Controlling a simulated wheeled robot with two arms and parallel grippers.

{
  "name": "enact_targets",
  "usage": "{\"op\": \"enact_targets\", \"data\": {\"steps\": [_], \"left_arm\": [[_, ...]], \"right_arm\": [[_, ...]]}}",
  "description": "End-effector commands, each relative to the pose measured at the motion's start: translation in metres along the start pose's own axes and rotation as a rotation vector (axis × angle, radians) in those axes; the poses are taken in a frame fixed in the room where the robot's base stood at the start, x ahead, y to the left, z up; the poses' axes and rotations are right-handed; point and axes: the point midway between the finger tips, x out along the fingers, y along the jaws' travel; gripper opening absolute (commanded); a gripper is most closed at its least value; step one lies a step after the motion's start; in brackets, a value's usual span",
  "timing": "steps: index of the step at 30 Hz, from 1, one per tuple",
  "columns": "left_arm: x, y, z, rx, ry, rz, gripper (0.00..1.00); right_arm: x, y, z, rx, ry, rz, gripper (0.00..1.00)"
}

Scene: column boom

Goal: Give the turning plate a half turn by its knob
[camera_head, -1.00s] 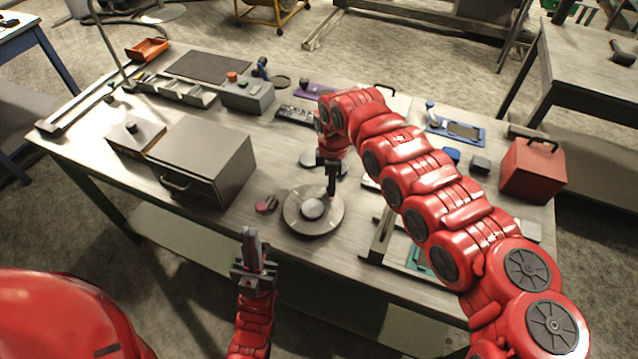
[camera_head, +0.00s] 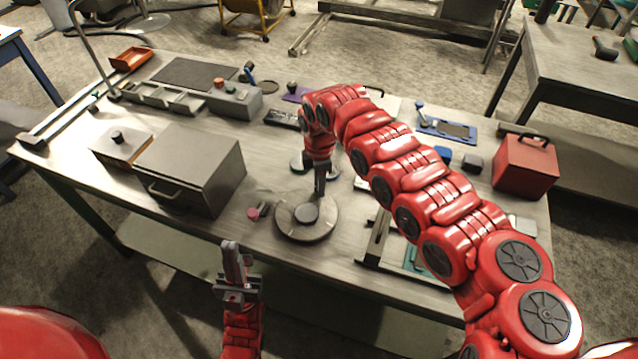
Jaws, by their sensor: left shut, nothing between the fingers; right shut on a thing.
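My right gripper (camera_head: 320,191) points down at the far right part of the disc, beyond the hub. It is shut on the plate's knob, which the fingers hide. My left gripper (camera_head: 233,262) is shut and empty, in front of the bench's front edge, to the left of and nearer than the plate.
A small pink-and-grey item (camera_head: 257,211) lies just left of the plate. A grey box with a handle (camera_head: 190,170) stands farther left. A framed fixture (camera_head: 375,240) is to the right, under my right arm. A red box (camera_head: 525,167) stands at the right end.

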Motion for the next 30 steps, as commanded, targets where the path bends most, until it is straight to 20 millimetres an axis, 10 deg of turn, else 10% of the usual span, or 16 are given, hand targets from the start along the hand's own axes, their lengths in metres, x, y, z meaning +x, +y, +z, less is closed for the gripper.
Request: {"op": "enact_targets", "data": {"steps": [5,6,11,22,30], "left_arm": [[0.0,0.0,0.0,0.0,0.0,0.0,0.0],[0.0,0.0,0.0,0.0,0.0,0.0,0.0],[0.0,0.0,0.0,0.0,0.0,0.0,0.0],[-0.002,0.0,0.0,0.0,0.0,0.0,0.0],[-0.019,0.001,0.003,0.0,0.0,0.0,0.0]], "right_arm": [[0.0,0.0,0.0,0.0,0.0,0.0,0.0],[0.0,0.0,0.0,0.001,0.0,0.0,0.34],[0.0,0.0,0.0,0.001,0.0,0.0,0.62],[-0.004,0.001,0.0,0.001,0.001,0.002,0.62],[-0.055,0.002,0.0,0.001,0.001,0.009,0.62]]}}
